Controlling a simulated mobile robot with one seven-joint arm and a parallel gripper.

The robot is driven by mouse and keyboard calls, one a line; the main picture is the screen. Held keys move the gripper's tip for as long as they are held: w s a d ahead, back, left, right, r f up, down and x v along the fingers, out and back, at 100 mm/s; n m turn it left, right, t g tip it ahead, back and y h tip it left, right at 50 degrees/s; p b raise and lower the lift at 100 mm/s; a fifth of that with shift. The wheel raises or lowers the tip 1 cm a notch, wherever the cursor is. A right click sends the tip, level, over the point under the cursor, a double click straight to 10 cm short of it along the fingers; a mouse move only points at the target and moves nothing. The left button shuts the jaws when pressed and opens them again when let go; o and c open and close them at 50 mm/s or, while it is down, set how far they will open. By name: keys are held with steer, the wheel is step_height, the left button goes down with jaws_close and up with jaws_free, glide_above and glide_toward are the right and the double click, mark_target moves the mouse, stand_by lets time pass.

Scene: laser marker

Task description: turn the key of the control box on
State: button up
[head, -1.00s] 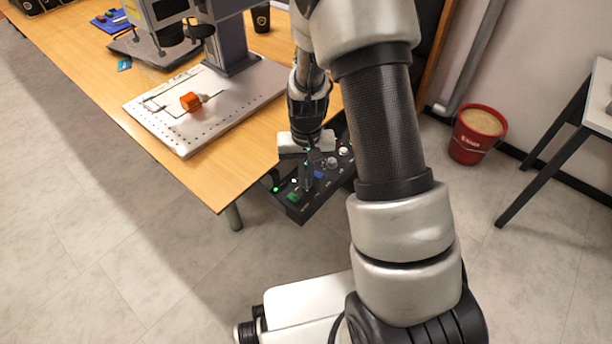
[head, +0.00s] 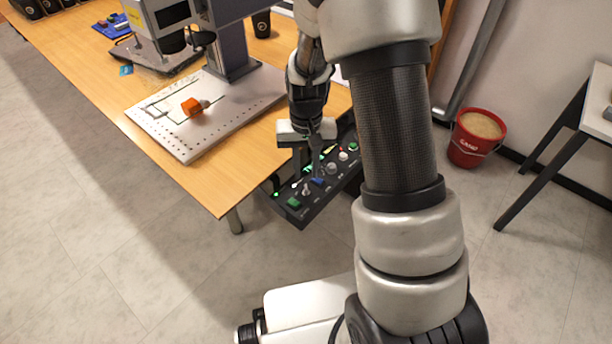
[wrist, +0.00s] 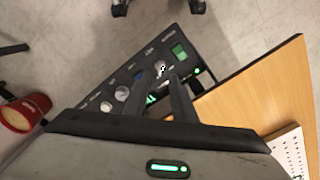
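The black control box (head: 330,192) is fixed at the table's right edge, its sloped panel carrying a green button (head: 293,202), a blue button and several knobs. A small silver key (head: 306,188) stands in the panel between the green and blue buttons. It also shows in the wrist view (wrist: 160,68), just past the fingertips; its exact angle is hard to tell. My gripper (head: 307,164) is above the panel, fingers pointing down and apart, with nothing between them. In the wrist view (wrist: 161,80) the two fingertips flank the line to the key.
The wooden table (head: 215,185) carries a laser machine with a perforated white plate (head: 180,147) and an orange-ended part (head: 192,106). A red sand bucket (head: 470,150) stands on the floor at right, near a small white table (head: 600,100). Floor in front is clear.

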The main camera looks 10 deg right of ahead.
step_height(320, 180, up, 12)
steer(key=p, duration=0.2)
steer(key=shift+f, duration=0.15)
step_height(320, 180, up, 7)
steer(key=t, duration=0.1)
glide_above(306, 186)
steer(key=s, duration=0.3)
steer(key=s+r+n+t, duration=0.1)
steer(key=s+r+t, duration=0.1)
steer(key=s+r, duration=0.5)
steer(key=s+r+n+t, duration=0.1)
steer(key=s+r+t, duration=0.3)
steer(key=s, duration=0.5)
step_height(306, 186, up, 18)
steer(key=g+p, duration=0.1)
steer(key=p, duration=1.6)
steer(key=shift+d+p, duration=0.15)
steer(key=shift+p, duration=0.25)
